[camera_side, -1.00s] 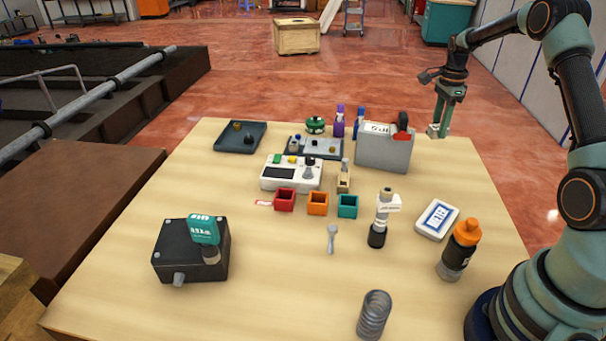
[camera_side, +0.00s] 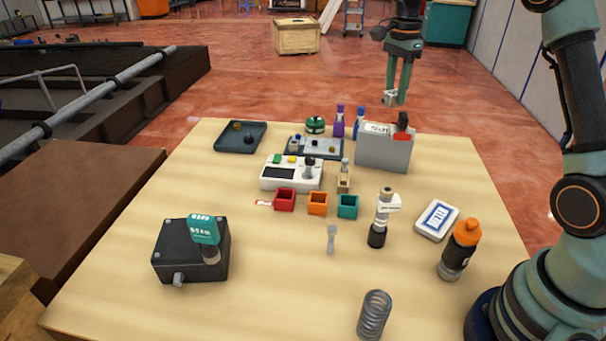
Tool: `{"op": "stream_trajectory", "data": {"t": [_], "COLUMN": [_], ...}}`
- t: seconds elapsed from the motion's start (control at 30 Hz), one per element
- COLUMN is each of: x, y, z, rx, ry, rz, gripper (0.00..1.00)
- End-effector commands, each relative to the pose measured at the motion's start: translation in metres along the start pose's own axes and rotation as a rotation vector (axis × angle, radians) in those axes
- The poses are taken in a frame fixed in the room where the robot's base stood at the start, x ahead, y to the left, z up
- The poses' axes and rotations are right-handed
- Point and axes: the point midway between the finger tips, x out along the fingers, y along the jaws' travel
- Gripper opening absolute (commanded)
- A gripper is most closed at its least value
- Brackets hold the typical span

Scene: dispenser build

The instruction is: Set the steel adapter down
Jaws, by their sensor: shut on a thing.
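My gripper (camera_side: 397,98) hangs pointing down in the upper right of the picture, above and behind the grey box in view. It is shut on a small pale grey piece, the steel adapter (camera_side: 389,98), which shows at the fingertips and is partly covered by them. The adapter is in the air, apart from the table (camera_side: 280,290). Its exact height and whether it is over the table's back edge are hard to tell.
A grey box (camera_side: 383,155) with a red item stands below the gripper in view. Blue and purple bottles (camera_side: 339,121), a small tray (camera_side: 322,150) and a dark tray (camera_side: 240,137) stand left of it. A white device (camera_side: 291,173) and coloured bins (camera_side: 317,203) stand mid-table.

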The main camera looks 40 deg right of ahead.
Motion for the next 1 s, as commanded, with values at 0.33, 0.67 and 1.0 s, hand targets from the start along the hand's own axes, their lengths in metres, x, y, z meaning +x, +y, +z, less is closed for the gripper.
{"op": "stream_trajectory", "data": {"t": [0.33,0.67,1.0], "x": [-0.005,-0.004,0.002], "y": [0.036,0.129,0.243], "z": [0.173,0.306,0.380], "rx": [-0.427,-0.851,-1.237], "ry": [0.000,0.000,0.000], "rz": [-0.002,-0.003,-0.003], "gripper": [0.00,0.00,0.00]}}
